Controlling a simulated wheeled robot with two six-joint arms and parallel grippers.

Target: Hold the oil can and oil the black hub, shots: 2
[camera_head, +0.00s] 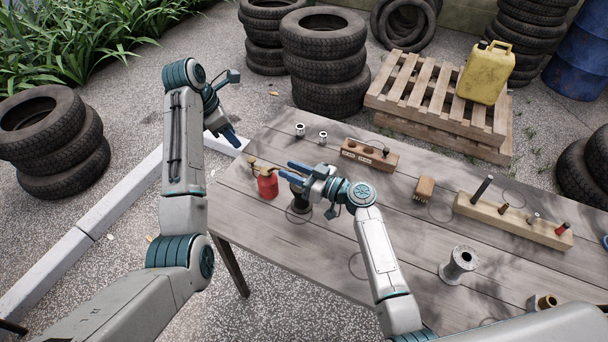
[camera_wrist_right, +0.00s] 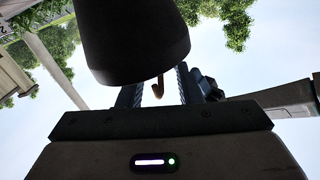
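The red oil can (camera_head: 267,187) with a brass top and spout stands upright near the table's left edge. The black hub (camera_head: 298,205) is on the table just right of it, partly hidden under my right gripper (camera_head: 289,172). That gripper points left towards the can's brass top, its fingers apart. In the right wrist view a large dark cylinder, seemingly the hub (camera_wrist_right: 135,40), covers the upper middle. A small brass hook (camera_wrist_right: 158,88), likely part of the can, shows between the fingers there. My left gripper (camera_head: 233,139) is beyond the table's left edge, apart from the can; its finger gap is unclear.
The wooden table (camera_head: 330,235) also holds a wooden block with holes (camera_head: 369,155), small metal parts (camera_head: 300,130), a brush (camera_head: 424,188), a long peg rack (camera_head: 513,221) and a grey spool (camera_head: 458,264). Tyres and a pallet (camera_head: 440,120) stand behind.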

